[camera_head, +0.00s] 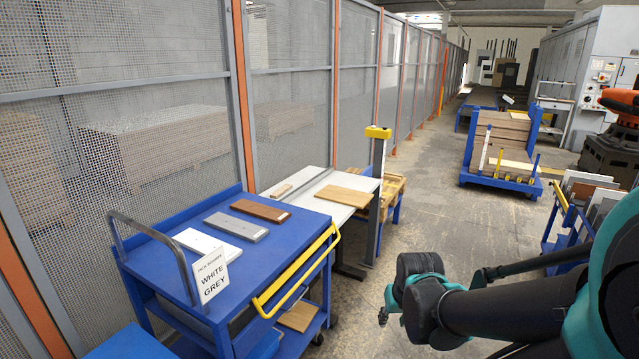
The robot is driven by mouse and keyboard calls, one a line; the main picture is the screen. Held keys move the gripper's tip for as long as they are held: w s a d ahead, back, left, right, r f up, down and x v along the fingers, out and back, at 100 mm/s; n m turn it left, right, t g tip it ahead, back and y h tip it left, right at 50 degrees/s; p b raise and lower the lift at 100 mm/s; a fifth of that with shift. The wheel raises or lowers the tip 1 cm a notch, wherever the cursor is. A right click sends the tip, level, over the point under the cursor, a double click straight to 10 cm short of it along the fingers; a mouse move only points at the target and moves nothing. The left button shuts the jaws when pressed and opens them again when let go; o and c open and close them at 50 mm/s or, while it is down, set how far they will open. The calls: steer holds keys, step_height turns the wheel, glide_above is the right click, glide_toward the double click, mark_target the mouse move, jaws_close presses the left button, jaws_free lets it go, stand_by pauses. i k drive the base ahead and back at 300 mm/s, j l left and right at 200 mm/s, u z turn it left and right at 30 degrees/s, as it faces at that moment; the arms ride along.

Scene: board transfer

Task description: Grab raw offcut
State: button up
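No piece is labelled as the raw offcut. Bare wood pieces show in three places. A light wood board (342,197) lies flat on the white table (318,202). A small pale wood piece (281,190) lies near that table's left end. A wood-coloured piece (298,316) rests on the lower shelf of the blue cart (180,225). My arm reaches in from the lower right. My gripper (388,308) seems to be the small dark end at its left tip, over the floor and apart from the wood pieces; its fingers cannot be made out.
On the cart's top lie a white board (208,246), a grey board (236,226) and a brown board (260,210). A sign (212,276) reads "WHITE GREY". A yellow handle (295,272) edges the cart. Mesh fencing (290,110) stands behind. The aisle floor (425,215) is clear.

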mark_target(281, 192)
steer(key=i+l+z, duration=0.2)
steer(key=i+z, duration=0.3)
steer(key=i, duration=0.2)
steer(key=i+z, duration=0.45)
steer(key=i, duration=0.25)
steer(key=i+l+u, duration=0.1)
steer(key=i+u, duration=0.3)
steer(key=i+l+u, duration=0.25)
steer(key=i+u, duration=0.15)
steer(key=i, duration=0.2)
steer(key=i+l+u, duration=0.1)
steer(key=i+u, duration=0.15)
steer(key=u, duration=0.2)
steer(key=i+l+u, duration=0.2)
steer(key=u, duration=0.2)
steer(key=i+l+u, duration=0.2)
steer(key=u, duration=0.25)
steer(key=i+l+u, duration=0.1)
steer(key=l+u, duration=0.2)
steer(key=u, duration=0.15)
steer(key=i+l+u, duration=0.1)
steer(key=l+u, duration=0.3)
